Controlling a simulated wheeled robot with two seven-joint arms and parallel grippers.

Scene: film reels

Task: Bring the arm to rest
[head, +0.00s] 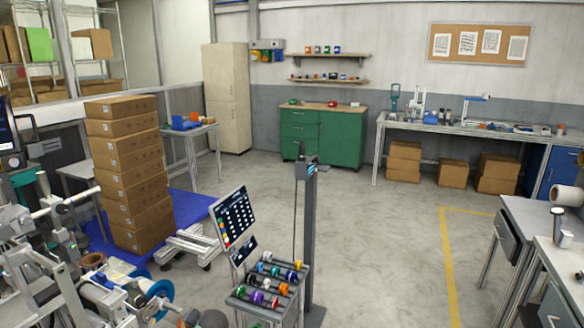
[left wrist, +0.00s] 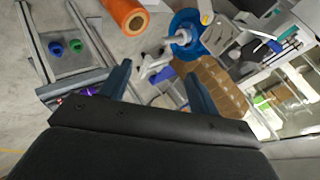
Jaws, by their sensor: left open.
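My left gripper (left wrist: 158,70) shows in the left wrist view, its two dark fingers spread apart with nothing between them. Beyond the fingers, the view looks on the floor, an orange roll (left wrist: 126,16), a blue reel (left wrist: 188,32) and brown boxes (left wrist: 222,85). The fingers appear clear of these things. In the head view I cannot make out either gripper. My right gripper shows in neither view.
A rack (head: 262,310) holds several coloured reels beside a tilted screen (head: 234,217) and a grey post (head: 307,240). Stacked cartons (head: 131,175) and machinery stand at left. A green cabinet (head: 320,136) and workbench (head: 460,128) line the back. The central floor is clear.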

